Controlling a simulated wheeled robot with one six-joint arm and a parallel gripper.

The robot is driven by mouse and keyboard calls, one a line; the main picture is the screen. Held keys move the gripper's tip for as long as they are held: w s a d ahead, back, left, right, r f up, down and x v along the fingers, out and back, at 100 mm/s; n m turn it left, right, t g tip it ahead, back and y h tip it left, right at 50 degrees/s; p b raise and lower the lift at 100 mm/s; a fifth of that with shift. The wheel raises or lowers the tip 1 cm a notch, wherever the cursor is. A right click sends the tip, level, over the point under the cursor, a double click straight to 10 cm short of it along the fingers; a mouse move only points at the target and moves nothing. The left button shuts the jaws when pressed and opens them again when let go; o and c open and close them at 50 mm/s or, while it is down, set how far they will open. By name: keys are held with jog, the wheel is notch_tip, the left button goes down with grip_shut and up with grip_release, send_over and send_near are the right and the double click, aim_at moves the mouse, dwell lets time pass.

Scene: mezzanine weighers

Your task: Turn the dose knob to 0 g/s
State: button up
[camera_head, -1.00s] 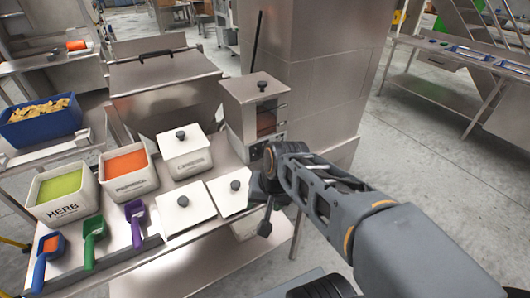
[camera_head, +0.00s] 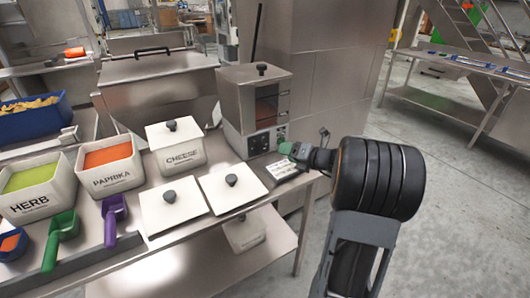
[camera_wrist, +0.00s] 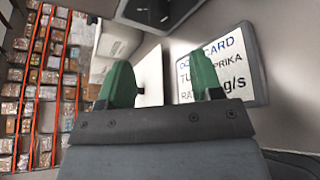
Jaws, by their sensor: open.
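The doser (camera_head: 236,100) is a steel box with a lidded top and an orange-brown window, at the back of the bench in the head view. Its dark front panel (camera_head: 259,144) carries small round dials; I cannot tell which one is the dose knob or what it reads. In the wrist view a dark panel edge (camera_wrist: 160,10) shows at the top, cut off by the frame. My gripper (camera_head: 286,149) has green fingertips and is close in front of the panel's right side. In the wrist view my gripper (camera_wrist: 160,82) is open, with nothing between the fingers.
A dose card (camera_wrist: 222,62) naming paprika lies below the panel, its rate partly hidden by a finger. Tubs of herb (camera_head: 38,190), paprika (camera_head: 107,167) and cheese (camera_head: 178,152) stand to the left. White lids (camera_head: 234,190) lie in front.

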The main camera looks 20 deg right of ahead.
aim_at(263, 148)
jog(key=b+x, duration=0.1)
jog(key=x, duration=0.9)
jog(key=shift+w+a+f, duration=0.2)
jog(key=c, duration=0.9)
